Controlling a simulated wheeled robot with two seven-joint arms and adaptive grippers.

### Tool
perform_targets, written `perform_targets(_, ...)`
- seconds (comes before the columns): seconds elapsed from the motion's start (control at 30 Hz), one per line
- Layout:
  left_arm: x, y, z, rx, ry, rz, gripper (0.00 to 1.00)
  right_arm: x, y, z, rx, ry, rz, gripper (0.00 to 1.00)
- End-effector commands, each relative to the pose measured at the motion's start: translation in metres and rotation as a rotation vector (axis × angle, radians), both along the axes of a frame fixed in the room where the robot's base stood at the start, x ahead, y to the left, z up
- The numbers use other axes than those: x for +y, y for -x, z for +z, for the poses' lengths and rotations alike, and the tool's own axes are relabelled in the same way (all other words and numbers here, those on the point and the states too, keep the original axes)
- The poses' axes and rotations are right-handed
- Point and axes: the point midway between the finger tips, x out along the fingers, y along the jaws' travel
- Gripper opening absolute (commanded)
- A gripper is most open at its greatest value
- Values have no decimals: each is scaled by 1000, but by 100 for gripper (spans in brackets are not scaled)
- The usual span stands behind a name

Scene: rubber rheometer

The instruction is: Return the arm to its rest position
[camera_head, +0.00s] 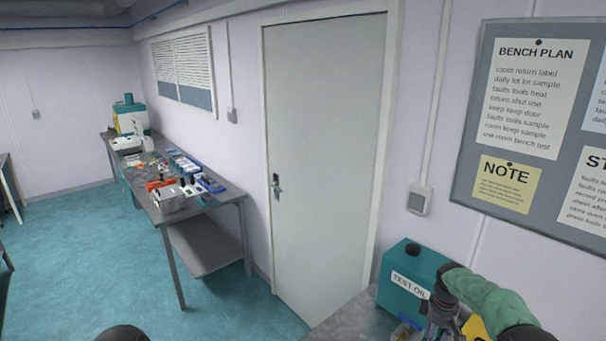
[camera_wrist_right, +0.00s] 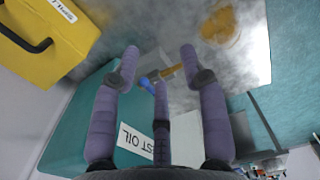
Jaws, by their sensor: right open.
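My right arm comes in at the lower right in the head view, in a green sleeve. Its gripper (camera_head: 440,312) is beside the teal TEST OIL can (camera_head: 410,278) and in front of part of it. In the right wrist view the gripper (camera_wrist_right: 160,62) has its purple fingers spread, with nothing between them that I can see held. The TEST OIL can (camera_wrist_right: 85,125) lies to the left there, close to the fingers. My left gripper is not in view; a dark rounded shape at the bottom edge of the head view is unclear.
A yellow box (camera_wrist_right: 45,35) with a black handle stands near the can. A small blue and orange item (camera_wrist_right: 172,71) lies on the grey bench (camera_wrist_right: 255,60), near an orange patch (camera_wrist_right: 220,25). A notice board (camera_head: 470,150) hangs above. A cluttered workbench (camera_head: 150,205) stands left of the door (camera_head: 320,150).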

Motion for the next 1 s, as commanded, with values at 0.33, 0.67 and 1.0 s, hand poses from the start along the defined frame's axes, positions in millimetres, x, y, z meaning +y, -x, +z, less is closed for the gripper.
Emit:
perform_targets(0.33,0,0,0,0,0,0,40,41,10,-48,-9,-59,-44,44)
perform_targets(0.67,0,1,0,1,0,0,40,109,44,-119,-11,-159,-152,44)
perform_targets(1.0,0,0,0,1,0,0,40,227,163,-209,40,-309,-457,44)
